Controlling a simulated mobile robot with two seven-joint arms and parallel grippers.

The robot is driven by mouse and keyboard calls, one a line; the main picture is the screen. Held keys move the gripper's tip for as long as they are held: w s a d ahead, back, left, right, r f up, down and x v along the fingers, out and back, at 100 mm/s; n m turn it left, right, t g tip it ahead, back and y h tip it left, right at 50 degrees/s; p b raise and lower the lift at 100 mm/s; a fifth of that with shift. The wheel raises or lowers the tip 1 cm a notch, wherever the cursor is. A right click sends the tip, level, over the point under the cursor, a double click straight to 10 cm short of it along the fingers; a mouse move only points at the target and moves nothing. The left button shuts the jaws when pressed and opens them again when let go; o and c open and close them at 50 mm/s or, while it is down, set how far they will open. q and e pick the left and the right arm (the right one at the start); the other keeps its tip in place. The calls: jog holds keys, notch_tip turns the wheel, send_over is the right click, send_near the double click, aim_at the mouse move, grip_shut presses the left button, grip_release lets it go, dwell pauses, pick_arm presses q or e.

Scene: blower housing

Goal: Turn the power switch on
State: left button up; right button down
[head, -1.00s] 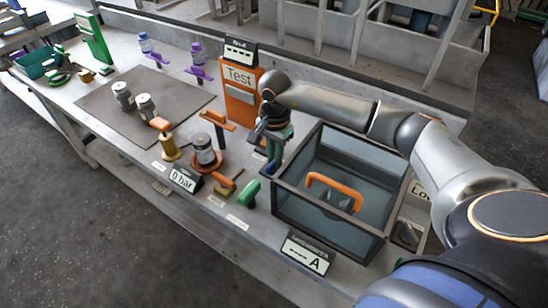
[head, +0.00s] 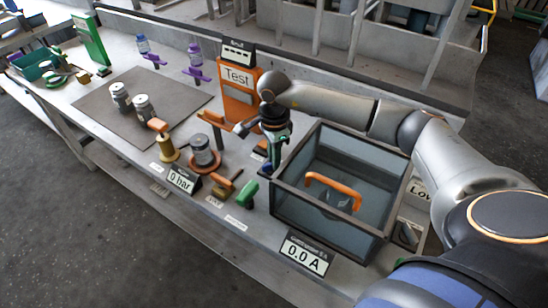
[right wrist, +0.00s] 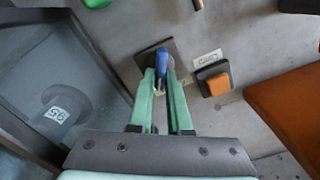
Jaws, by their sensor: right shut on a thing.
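The power switch (right wrist: 162,58) is a blue lever on a dark square base, seen in the right wrist view. In the head view its blue part (head: 266,168) shows only slightly beside the crate, mostly hidden by the gripper. My right gripper (right wrist: 161,92) has its green fingers close on either side of the blue lever and is shut on it. In the head view the right gripper (head: 271,160) points down at the table by the crate's left wall. My left gripper is in neither view.
A glass-walled box (head: 325,228) with an orange handle stands right beside the gripper. An orange Test stand (head: 238,100) is behind it. The current display (head: 303,254) reads 0.0 A; the pressure display (head: 181,180) reads 0 bar.

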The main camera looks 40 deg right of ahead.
jog(key=c, duration=0.9)
grip_release()
jog(key=shift+o, duration=0.2)
notch_tip(320, 180, up, 13)
jog(key=shift+f, duration=0.2)
